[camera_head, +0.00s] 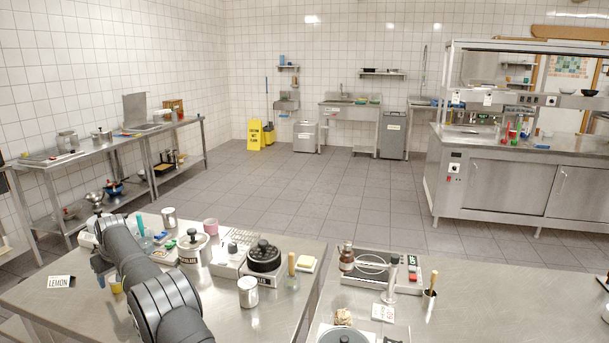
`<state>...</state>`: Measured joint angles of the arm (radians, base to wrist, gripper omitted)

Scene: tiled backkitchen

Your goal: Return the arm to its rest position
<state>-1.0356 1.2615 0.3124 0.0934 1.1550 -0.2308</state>
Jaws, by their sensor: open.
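My dark grey arm reaches from the bottom edge up and left over the left steel table (222,317). Its far end is by the back left part of that table, among small items. My gripper cannot be made out; the arm's own links and the clutter hide that spot. I cannot tell whether anything is held.
Close to the arm are a lidded white pot (193,248), a steel can (248,292), a black-topped device (264,257) and a LEMON card (61,282). The table's front middle is bare. Tiled floor lies beyond.

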